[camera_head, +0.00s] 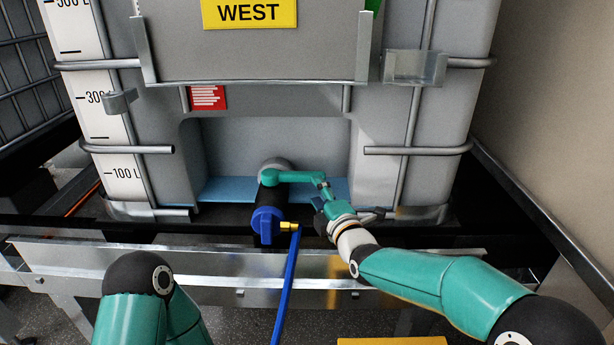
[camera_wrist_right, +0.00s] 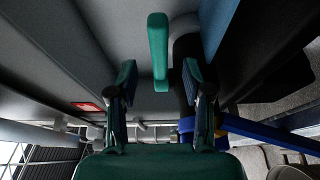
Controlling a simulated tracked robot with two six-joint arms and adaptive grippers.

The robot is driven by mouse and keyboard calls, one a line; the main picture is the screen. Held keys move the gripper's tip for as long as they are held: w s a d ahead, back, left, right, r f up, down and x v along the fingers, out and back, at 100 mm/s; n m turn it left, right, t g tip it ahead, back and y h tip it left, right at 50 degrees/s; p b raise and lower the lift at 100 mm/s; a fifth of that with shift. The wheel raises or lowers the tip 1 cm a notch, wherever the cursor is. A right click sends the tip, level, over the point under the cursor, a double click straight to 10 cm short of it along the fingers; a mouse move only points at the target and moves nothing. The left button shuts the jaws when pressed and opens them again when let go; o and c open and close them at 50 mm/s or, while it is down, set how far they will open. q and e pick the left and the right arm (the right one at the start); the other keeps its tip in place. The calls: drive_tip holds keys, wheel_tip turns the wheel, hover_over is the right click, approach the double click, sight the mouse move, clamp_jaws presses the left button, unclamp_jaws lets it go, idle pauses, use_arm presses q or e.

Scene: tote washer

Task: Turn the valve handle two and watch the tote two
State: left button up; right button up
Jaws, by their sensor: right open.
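The tote (camera_head: 270,135) is a large grey container with a litre scale on its left side. A green valve handle (camera_head: 292,176) sits on the dark valve at its base and points right. My right gripper (camera_head: 323,194) is at the free end of this handle. In the right wrist view the handle (camera_wrist_right: 158,45) has its near end between the spread fingers of my right gripper (camera_wrist_right: 159,75), with a visible gap on each side.
A blue cap (camera_head: 267,222) and blue hose (camera_head: 287,275) hang from the valve, left of my right gripper. A metal rail (camera_head: 180,260) runs across below the tote. A yellow WEST sign (camera_head: 250,13) is above. Tube bars (camera_head: 415,150) flank the valve recess.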

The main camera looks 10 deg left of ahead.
sight(308, 181)
drive_tip(key=p+x, duration=0.1)
drive_tip(key=x, duration=0.6)
drive_tip(key=shift+w+a, duration=0.15)
drive_tip(key=shift+a, duration=0.05)
drive_tip(key=shift+c, duration=0.2)
drive_tip(key=shift+f, duration=0.1)
clamp_jaws()
